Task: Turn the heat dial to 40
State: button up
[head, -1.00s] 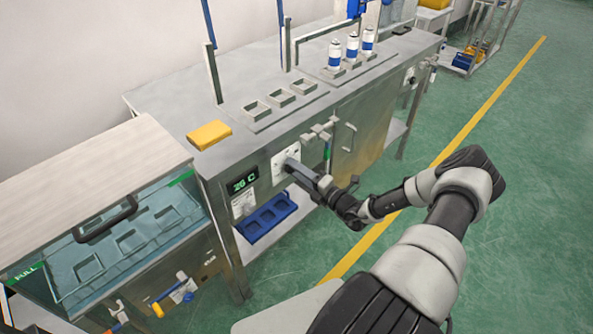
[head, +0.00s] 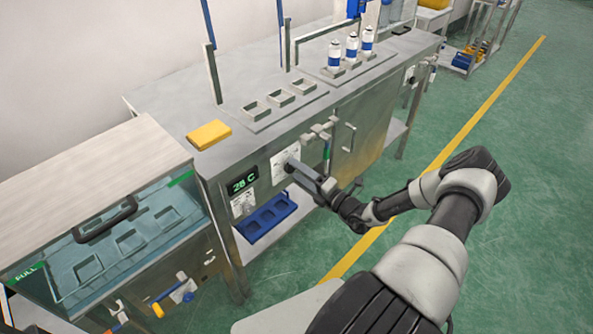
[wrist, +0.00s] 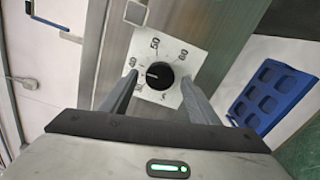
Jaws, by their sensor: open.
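The heat dial (wrist: 160,75) is a round black knob with a white pointer, on a square white plate with printed numbers. In the wrist view the pointer points left, toward the 40 side of the scale. My gripper (wrist: 160,92) is open, with one finger to each side of the knob; contact is not visible. In the head view my gripper (head: 294,165) is at the white dial plate (head: 279,166) on the bench front and partly covers it. The green display (head: 242,182) beside the dial reads 28 C.
A water bath (head: 125,240) marked FULL stands at the left. A yellow block (head: 209,135) and several white-and-blue cans (head: 334,56) are on the bench top. A blue tray (head: 266,217) is below the panel. Taps (head: 320,131) project right of the dial.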

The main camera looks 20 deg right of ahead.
jog(key=p+v, duration=0.1)
jog(key=v, duration=1.5)
